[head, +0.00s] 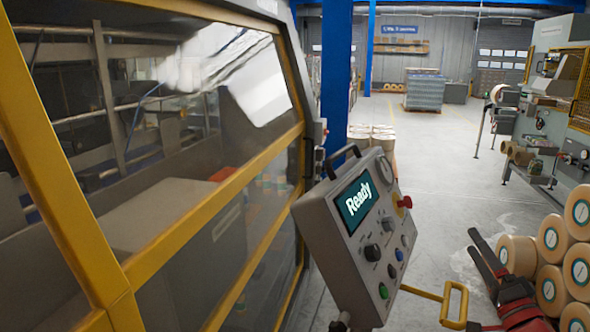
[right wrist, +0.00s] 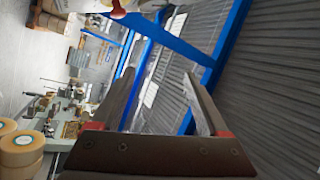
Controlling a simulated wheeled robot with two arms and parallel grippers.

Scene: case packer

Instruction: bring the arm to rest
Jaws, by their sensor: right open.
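My right gripper (head: 482,262) is at the lower right of the head view, right of the control panel and apart from it. Its two fingers are spread, with nothing between them. In the right wrist view the open fingers (right wrist: 160,100) point toward the far wall and blue beams. The control panel (head: 352,225) stands in the middle of the head view, and its screen reads "Ready". It has a red knob, a green button, a blue button and dark knobs. My left gripper is in neither view.
A yellow-framed machine enclosure (head: 190,215) fills the left side. A yellow handle (head: 455,302) sticks out below the panel, close to my right arm. Stacked tape rolls (head: 550,245) stand at the right edge. The grey floor (head: 435,170) beyond the panel is largely clear.

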